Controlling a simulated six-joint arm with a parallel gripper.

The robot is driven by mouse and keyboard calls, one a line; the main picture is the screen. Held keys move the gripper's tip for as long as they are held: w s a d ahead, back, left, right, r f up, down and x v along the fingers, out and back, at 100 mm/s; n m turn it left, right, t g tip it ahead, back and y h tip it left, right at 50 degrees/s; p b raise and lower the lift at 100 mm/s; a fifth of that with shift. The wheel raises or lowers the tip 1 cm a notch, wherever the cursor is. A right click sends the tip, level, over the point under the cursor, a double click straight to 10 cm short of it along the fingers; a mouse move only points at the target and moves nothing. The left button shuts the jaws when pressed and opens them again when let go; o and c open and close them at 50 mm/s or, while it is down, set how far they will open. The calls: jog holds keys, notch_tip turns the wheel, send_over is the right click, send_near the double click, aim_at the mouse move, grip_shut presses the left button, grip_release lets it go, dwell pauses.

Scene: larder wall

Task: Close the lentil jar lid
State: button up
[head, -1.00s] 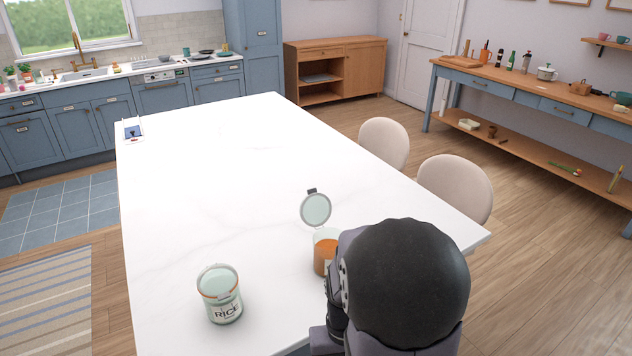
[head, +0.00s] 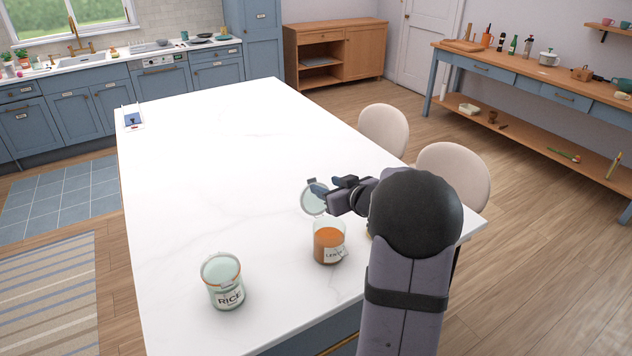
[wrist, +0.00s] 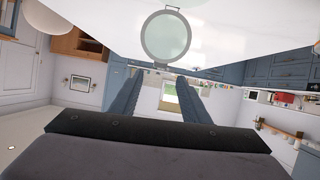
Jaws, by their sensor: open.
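The lentil jar (head: 328,246) stands upright on the white table, with orange lentils inside and a label on its front. Its round glass lid (head: 311,202) stands raised, swung open at the back of the jar. My gripper (head: 322,190) is beside the lid's upper right, its blue fingers partly overlapping it in the head view. In the wrist view the lid (wrist: 167,36) lies just beyond the fingertips, with its dark tab near the gap between the open fingers (wrist: 158,82). The gap looks empty; whether a finger touches the lid is unclear.
A rice jar (head: 223,283) stands on the table (head: 200,180) to the left of the lentil jar. A small blue-and-white item (head: 133,119) lies at the far left corner. Two chairs (head: 452,176) stand along the right edge. The table's middle is clear.

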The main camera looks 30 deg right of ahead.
aim_at(312, 179)
jog(key=shift+m, duration=0.3)
jog(key=shift+p+x, duration=0.9)
jog(key=shift+x, duration=2.8)
jog(key=shift+c, duration=0.3)
grip_shut()
